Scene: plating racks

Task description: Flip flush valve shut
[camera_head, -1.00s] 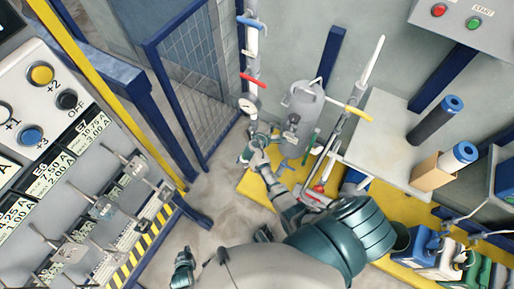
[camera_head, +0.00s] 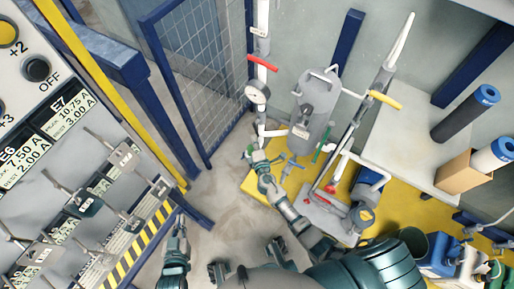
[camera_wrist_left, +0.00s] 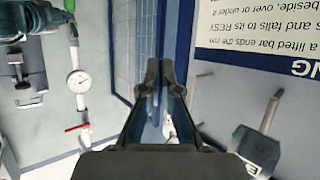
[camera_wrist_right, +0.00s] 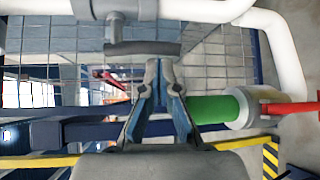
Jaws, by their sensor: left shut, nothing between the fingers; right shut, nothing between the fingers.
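Several coloured valve handles show in the head view; I cannot tell which is the flush valve. A red handle (camera_head: 262,64) sits on the white upright pipe above a gauge (camera_head: 258,94). A yellow handle (camera_head: 385,99), a green handle (camera_head: 322,143) and a blue handle (camera_head: 292,162) are around the grey vessel. My right gripper (camera_head: 253,154) is at the pipe's lower end. My left gripper (camera_head: 179,222) is shut and empty, left of the pipework.
A mesh fence (camera_head: 200,75) is behind. The grey vessel (camera_head: 312,115) and a pale table (camera_head: 400,140) are at the right. Jugs (camera_head: 440,255) stand at the lower right.

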